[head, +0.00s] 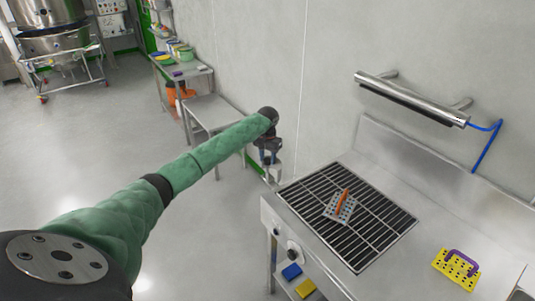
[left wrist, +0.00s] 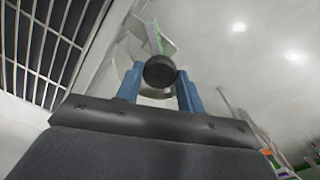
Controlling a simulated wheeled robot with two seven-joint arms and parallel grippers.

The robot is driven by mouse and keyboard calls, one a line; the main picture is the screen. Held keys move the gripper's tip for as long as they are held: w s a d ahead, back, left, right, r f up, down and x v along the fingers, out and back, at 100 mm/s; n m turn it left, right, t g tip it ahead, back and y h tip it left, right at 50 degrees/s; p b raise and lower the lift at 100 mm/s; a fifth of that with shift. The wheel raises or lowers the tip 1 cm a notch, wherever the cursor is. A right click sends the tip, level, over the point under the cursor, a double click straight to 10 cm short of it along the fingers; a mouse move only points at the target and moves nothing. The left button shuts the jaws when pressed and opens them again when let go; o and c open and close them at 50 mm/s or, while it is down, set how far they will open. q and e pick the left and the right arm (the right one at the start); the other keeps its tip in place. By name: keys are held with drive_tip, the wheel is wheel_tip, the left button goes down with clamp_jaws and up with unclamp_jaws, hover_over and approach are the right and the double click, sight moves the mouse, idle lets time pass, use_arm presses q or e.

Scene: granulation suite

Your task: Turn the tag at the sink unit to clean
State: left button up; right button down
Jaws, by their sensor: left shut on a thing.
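The sink unit (head: 375,150) is a steel bench with a black grate (head: 300,195) on its left part. My left gripper (head: 268,158) is beside the unit's far left corner, at the end of my green-sleeved arm. In the left wrist view, its two blue fingers (left wrist: 160,88) are shut on a dark round knob (left wrist: 160,70). A pale rounded shape (left wrist: 128,55) shows behind the knob; I cannot tell whether it is the tag's face. No wording on a tag is readable. My right gripper is not in view.
An orange-handled perforated tool (head: 341,206) lies on the grate, and a yellow one with a purple handle (head: 456,265) lies on the right of the bench. A steel bar (head: 412,97) with a blue hose is on the wall.

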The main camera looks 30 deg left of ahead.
use_arm(q)
drive_tip(key=shift+r+n+p, duration=0.2)
drive_tip(key=shift+n+p, duration=0.1)
drive_tip(key=shift+n, duration=0.1)
drive_tip(key=n+p, duration=0.2)
drive_tip(key=n, duration=0.1)
drive_tip(key=shift+f+n+p, duration=0.1)
drive_tip(key=shift+n+p, duration=0.3)
drive_tip(key=shift+n, duration=1.1)
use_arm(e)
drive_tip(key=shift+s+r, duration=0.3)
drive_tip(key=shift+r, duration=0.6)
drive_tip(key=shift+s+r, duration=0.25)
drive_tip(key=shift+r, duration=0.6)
use_arm(q)
drive_tip(key=shift+w+n, duration=0.1)
drive_tip(key=shift+n, duration=0.2)
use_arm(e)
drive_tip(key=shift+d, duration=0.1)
use_arm(q)
drive_tip(key=o, duration=1)
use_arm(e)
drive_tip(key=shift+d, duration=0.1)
